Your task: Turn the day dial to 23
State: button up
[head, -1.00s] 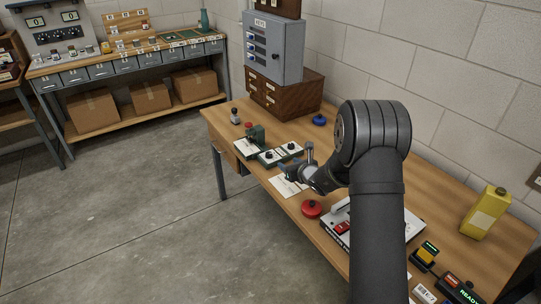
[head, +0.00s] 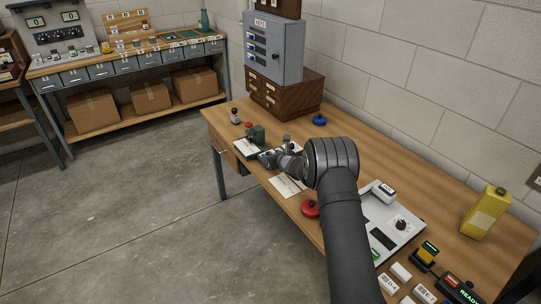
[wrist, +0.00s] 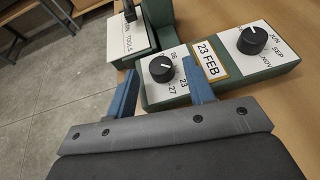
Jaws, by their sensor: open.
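The day dial (wrist: 162,69) is a round black knob on a white plate at the left end of a green date box (wrist: 217,79). Its white mark points to the right in the wrist view; numbers 06, 23 and 27 show around it. A card (wrist: 208,59) beside it reads 23 FEB. My gripper (wrist: 159,66) is open, its blue fingers on either side of the day dial in the wrist view, with gaps showing; contact cannot be told. In the head view my gripper (head: 272,157) is over the date box and hides most of it.
A month dial (wrist: 251,40) is at the box's right end. A green stamp-like device (wrist: 156,33) stands just behind. On the bench are a red round object (head: 311,208), a grey panel (head: 405,215) and a yellow bottle (head: 485,212). A white sheet (head: 288,185) lies in front.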

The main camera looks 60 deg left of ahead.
jog(key=shift+x, duration=1)
jog(key=shift+c, duration=0.2)
jog(key=c, duration=0.9)
jog(key=shift+c, duration=0.2)
jog(key=shift+r+m+t, duration=0.1)
jog(key=shift+m+t, duration=0.7)
jog(key=shift+t, duration=0.3)
jog(key=o, duration=1)
jog(key=shift+s, duration=0.1)
